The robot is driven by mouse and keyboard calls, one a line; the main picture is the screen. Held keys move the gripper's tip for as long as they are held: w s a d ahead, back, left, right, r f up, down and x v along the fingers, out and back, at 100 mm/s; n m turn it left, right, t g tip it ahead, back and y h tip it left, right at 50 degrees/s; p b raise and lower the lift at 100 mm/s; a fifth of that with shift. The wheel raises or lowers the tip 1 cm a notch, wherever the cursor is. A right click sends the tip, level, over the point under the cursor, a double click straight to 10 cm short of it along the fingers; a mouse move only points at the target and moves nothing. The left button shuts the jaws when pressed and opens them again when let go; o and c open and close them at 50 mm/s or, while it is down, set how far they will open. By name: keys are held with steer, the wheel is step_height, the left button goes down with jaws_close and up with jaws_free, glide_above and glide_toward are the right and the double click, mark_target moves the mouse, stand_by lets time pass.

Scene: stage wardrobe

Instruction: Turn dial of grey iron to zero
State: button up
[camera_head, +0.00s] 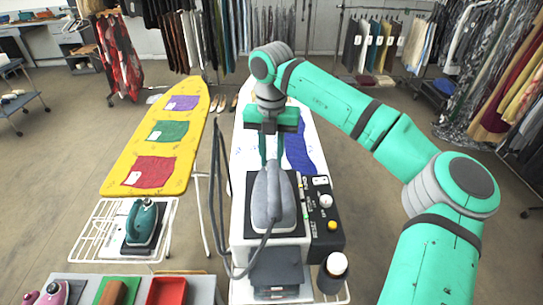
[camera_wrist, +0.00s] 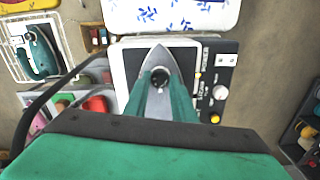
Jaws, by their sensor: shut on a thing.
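The grey iron (camera_head: 268,198) rests flat on the dark plate of a white and black station, its tip pointing away from me. The iron also shows in the wrist view (camera_wrist: 158,55). Its small round dark dial (camera_wrist: 160,76) shows on top between my fingers, and I cannot read its setting. My gripper (camera_wrist: 161,84) is shut on the dial from above, one finger at each side. In the head view my gripper (camera_head: 270,162) reaches down at the iron's far end, and the dial is hidden there.
The station's control panel (camera_head: 323,213) with knobs is right of the iron. A grey hose (camera_head: 221,190) loops on the left. A teal iron (camera_head: 142,222) stands on a white rack at left. A yellow ironing board (camera_head: 194,104) with folded cloths is behind it.

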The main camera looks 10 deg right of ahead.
steer(key=n, duration=1.1)
steer(key=shift+n, duration=0.4)
steer(key=n, duration=1)
steer(key=shift+n, duration=0.4)
steer(key=o, duration=1.1)
steer(key=shift+c, duration=0.2)
